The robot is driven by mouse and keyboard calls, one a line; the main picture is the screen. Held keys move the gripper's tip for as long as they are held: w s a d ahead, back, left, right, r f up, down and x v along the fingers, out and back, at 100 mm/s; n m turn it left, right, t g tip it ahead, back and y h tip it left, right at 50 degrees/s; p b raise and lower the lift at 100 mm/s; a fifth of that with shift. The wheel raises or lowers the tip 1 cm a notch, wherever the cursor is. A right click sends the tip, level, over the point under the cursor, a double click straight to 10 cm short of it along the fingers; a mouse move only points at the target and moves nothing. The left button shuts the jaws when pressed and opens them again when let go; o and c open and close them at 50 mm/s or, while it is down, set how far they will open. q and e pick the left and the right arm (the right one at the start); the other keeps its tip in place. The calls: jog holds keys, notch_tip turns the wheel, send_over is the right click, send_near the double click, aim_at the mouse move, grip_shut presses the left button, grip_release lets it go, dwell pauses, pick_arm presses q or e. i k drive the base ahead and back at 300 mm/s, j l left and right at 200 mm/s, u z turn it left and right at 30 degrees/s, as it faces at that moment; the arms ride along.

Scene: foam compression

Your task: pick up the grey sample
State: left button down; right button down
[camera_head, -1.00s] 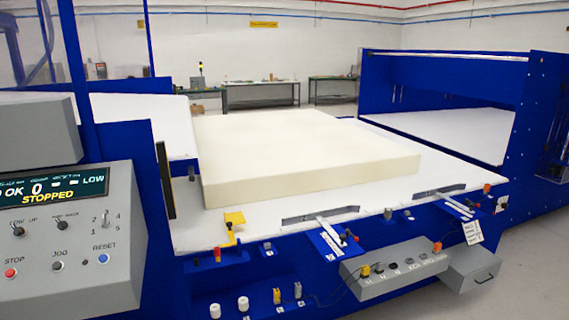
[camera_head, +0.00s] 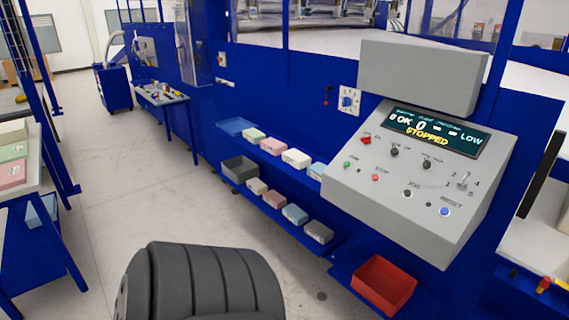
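The grey sample (camera_head: 319,231) is a small block at the near right end of the lower blue shelf (camera_head: 290,235), below the grey control panel. It sits beside a blue block (camera_head: 295,214), with a pink block (camera_head: 274,198) and a cream block (camera_head: 257,186) further along the row. Neither of my grippers is in view, and nothing is seen touching the grey sample.
An upper shelf holds several pastel blocks (camera_head: 273,146) and a blue tray (camera_head: 236,127). A dark grey bin (camera_head: 240,169) stands on the lower shelf. A red bin (camera_head: 384,284) sits below the control panel (camera_head: 400,190). Open floor (camera_head: 150,210) lies left of the shelves.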

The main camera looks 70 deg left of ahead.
aim_at(321, 234)
jog(key=u, duration=2.15)
